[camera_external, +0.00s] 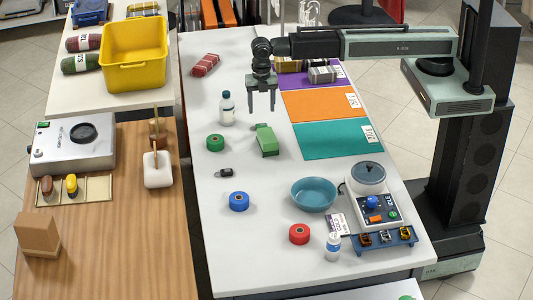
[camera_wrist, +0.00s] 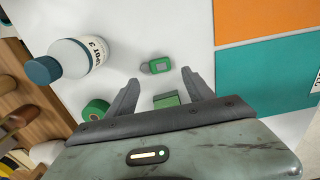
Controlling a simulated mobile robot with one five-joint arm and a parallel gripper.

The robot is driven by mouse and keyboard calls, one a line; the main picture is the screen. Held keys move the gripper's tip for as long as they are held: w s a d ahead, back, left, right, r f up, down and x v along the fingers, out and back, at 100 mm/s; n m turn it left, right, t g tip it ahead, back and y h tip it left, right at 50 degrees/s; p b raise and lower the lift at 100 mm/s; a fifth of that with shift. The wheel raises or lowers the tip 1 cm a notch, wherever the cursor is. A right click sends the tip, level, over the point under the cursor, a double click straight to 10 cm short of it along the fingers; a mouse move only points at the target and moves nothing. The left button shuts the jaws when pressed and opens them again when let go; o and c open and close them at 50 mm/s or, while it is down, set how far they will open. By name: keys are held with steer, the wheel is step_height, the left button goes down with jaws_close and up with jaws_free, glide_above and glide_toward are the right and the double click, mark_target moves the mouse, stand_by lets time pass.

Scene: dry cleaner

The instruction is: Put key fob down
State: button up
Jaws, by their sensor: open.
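A small green key fob with a grey patch (camera_wrist: 156,66) lies on the white table in the wrist view, ahead of the gap between my fingertips. In the external view a small green piece (camera_external: 262,126), seemingly the fob, shows just behind a green block (camera_external: 267,145). My gripper (camera_external: 262,112) points down above that spot, its two fingers apart and nothing between them. In the wrist view my gripper (camera_wrist: 159,82) is also open, with the green block (camera_wrist: 166,100) partly hidden by its body. The fingers appear clear of the fob.
A white bottle with a dark cap (camera_external: 227,108) and a green tape roll (camera_external: 215,142) stand to the left. Orange (camera_external: 315,104) and teal (camera_external: 330,140) mats lie to the right. A blue bowl (camera_external: 314,194) and scale (camera_external: 372,205) are nearer the front.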

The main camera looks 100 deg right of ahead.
step_height(320, 180, up, 5)
steer(key=p, duration=0.4)
steer(key=s+a+m, duration=0.2)
steer(key=s+m, duration=1.2)
steer(key=m, duration=0.4)
steer(key=shift+s, duration=0.3)
steer(key=shift+r, duration=0.1)
stand_by(5.2)
